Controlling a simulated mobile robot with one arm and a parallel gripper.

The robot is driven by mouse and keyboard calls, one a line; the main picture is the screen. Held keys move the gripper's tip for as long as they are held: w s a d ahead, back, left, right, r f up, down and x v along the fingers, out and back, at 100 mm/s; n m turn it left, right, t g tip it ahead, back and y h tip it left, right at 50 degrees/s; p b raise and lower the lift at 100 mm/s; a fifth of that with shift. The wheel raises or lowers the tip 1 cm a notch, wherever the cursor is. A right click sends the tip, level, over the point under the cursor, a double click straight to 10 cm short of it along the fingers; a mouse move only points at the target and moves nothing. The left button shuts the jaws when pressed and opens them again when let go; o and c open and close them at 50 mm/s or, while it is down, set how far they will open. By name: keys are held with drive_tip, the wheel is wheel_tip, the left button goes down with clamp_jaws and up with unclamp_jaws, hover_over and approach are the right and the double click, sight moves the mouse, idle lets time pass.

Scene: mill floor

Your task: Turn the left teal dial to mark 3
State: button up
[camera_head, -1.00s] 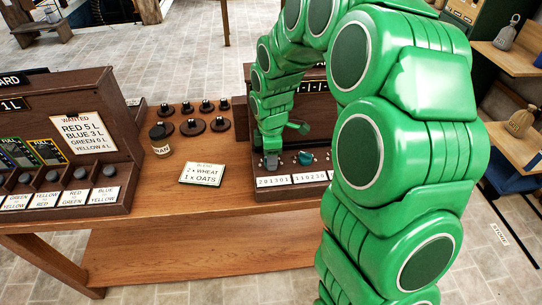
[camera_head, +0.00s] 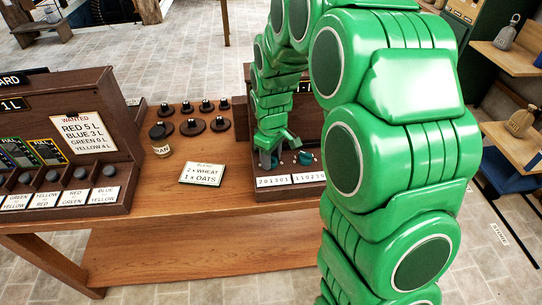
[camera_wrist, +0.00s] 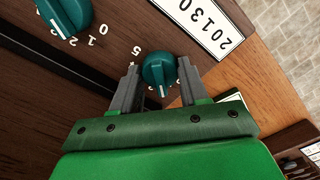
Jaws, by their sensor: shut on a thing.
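The left teal dial (camera_wrist: 158,70) sits between the two fingers of my gripper (camera_wrist: 158,84) in the wrist view, and the gripper is shut on it. The dial's white pointer line faces the bottom of that picture, toward the gripper's palm. A printed 5 shows beside it; its other marks are hidden or too small to tell. The right teal dial (camera_wrist: 66,14) is at the upper left, apart from the fingers, with 0, 1 and 2 readable around it. In the head view my gripper (camera_head: 269,160) is down at the panel, mostly covering the left dial; the right dial (camera_head: 305,158) shows beside it.
A number label (camera_wrist: 203,23) lies close to the held dial. My arm hides much of the dark wooden panel (camera_head: 262,195). Several dark weights (camera_head: 219,124), a note card (camera_head: 202,173) and a button board (camera_head: 75,140) stand to the left on the table.

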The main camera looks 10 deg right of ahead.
drive_tip(key=m, duration=1.2)
drive_tip(key=shift+m, duration=0.4)
idle(0.3)
drive_tip(key=o, duration=1.1)
drive_tip(key=shift+r, duration=0.1)
drive_tip(key=shift+r, duration=3.85)
